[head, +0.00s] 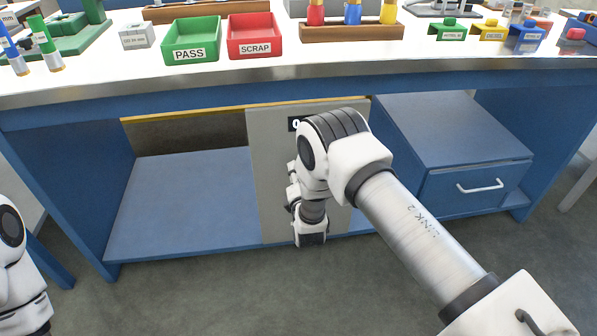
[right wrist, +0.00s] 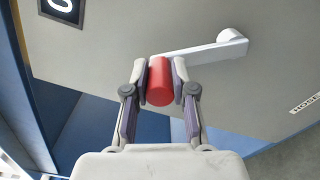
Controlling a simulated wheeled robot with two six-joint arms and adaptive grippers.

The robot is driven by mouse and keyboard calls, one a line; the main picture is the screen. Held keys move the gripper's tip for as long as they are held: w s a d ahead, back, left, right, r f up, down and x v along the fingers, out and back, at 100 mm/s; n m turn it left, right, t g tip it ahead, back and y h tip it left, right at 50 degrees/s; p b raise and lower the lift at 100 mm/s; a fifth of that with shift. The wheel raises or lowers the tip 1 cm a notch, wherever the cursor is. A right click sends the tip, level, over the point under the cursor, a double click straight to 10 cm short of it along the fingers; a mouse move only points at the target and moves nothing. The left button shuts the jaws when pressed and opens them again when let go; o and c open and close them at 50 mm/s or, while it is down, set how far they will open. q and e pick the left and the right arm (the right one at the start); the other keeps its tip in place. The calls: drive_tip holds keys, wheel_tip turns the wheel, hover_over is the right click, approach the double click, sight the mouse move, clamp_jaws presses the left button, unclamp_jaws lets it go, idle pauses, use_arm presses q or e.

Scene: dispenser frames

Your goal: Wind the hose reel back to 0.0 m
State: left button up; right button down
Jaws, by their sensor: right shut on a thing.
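The hose reel's front is a grey panel (head: 268,160) under the bench, and it fills much of the right wrist view (right wrist: 125,30). A white crank arm (right wrist: 195,49) runs from a round hub (right wrist: 230,35) on the panel to a red handle (right wrist: 160,88). My right gripper (right wrist: 160,72) is shut on the red handle, one finger on each side. A dark display (right wrist: 64,6) is cut off; only a "0" is readable. My left gripper is out of view.
The bench top (head: 200,78) overhangs the panel. A blue shelf (head: 185,200) lies left of it, and a blue drawer unit (head: 450,150) stands to the right. Trays (head: 191,42) and other items stand on the bench. The floor in front is clear.

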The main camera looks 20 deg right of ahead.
idle(0.4)
drive_tip(key=c, duration=0.9)
unclamp_jaws()
drive_tip(key=shift+c, duration=0.2)
drive_tip(key=v, duration=1.2)
drive_tip(key=shift+d+f, duration=0.1)
drive_tip(key=shift+d, duration=0.05)
